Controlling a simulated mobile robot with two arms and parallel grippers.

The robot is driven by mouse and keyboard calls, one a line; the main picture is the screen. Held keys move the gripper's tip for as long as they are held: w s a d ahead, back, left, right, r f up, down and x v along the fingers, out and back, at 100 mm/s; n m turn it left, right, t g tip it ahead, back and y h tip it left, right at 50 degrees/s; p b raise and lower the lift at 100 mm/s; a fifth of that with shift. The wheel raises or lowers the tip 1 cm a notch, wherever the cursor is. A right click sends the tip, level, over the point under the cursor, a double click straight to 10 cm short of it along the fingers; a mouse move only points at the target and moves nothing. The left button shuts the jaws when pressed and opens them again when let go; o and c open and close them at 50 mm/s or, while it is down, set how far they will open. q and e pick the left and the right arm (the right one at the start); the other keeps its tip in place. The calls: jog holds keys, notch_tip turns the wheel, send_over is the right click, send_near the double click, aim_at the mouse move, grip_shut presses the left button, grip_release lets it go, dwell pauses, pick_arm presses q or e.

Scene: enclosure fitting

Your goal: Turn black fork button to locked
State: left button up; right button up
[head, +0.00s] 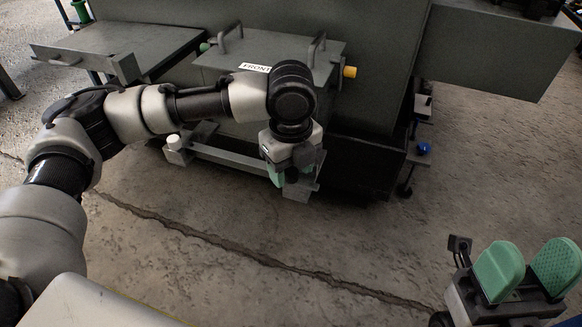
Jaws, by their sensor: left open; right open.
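My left gripper (290,176) reaches down in front of the low grey bar at the front of the machine, in the middle of the head view. Its fingers are seen from above and partly covered by its own body; it is open. A small dark part shows between or just behind its fingers, but I cannot tell whether it is the black fork button. No black fork button shows clearly elsewhere. My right gripper (527,267) is at the lower right with its two green pads apart, open and empty, far from the machine.
A grey enclosure box (325,66) labelled FRONT has two handles and a yellow knob (349,72). A white knob (173,142) sits on the low bar (228,157). A blue knob (424,149) is at the right. The cracked concrete floor (330,235) is clear.

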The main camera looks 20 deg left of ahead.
pick_arm(q)
jog(key=shift+c, duration=0.3)
jog(key=c, duration=0.9)
jog(key=shift+o, duration=0.2)
